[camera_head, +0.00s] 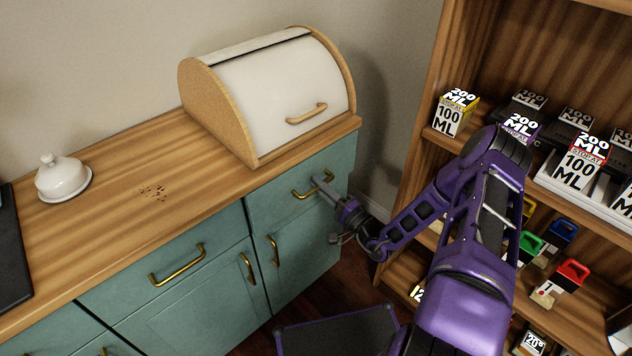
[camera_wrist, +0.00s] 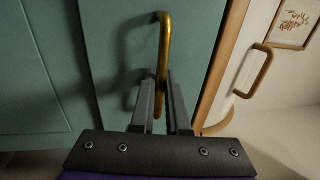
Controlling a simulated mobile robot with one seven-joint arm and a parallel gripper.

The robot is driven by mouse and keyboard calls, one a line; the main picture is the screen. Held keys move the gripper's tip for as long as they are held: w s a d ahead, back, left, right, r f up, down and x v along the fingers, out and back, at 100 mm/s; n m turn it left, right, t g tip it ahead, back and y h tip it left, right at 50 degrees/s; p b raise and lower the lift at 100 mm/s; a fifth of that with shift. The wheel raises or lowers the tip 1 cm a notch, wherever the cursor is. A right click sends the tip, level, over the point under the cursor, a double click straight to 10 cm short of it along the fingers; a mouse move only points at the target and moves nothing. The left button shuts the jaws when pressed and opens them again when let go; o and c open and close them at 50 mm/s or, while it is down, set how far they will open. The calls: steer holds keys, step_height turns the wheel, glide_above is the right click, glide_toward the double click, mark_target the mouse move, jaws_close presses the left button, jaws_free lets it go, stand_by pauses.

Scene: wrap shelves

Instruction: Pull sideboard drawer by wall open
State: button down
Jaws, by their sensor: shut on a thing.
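The teal sideboard (camera_head: 180,314) stands along the wall with a wooden top. Its upper right drawer (camera_head: 268,201), below the bread box, has a brass bar handle (camera_head: 301,191). The drawer front looks flush with the cabinet. My gripper (camera_head: 322,187) reaches this handle from the right. In the wrist view my gripper's two dark fingers (camera_wrist: 161,90) are shut on the brass handle (camera_wrist: 164,40), one finger on each side of the bar.
A white and wood bread box (camera_head: 280,90) and a white lidded dish (camera_head: 63,178) stand on the top. A wooden shelf (camera_head: 432,112) with boxes and coloured items is at the right. Dark floor (camera_head: 330,281) shows in front of the sideboard.

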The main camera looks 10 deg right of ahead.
steer(key=r+v, duration=0.2)
steer(key=v, duration=0.8)
steer(key=r+p+v, duration=0.1)
steer(key=v, duration=1)
steer(key=shift+s+d+r, duration=0.2)
steer(key=shift+s+r, duration=0.2)
steer(key=c, duration=1.2)
jaws_free()
steer(key=v, duration=1.7)
steer(key=shift+s+d+f, duration=0.1)
steer(key=shift+s+d, duration=0.05)
steer(key=shift+s, duration=0.05)
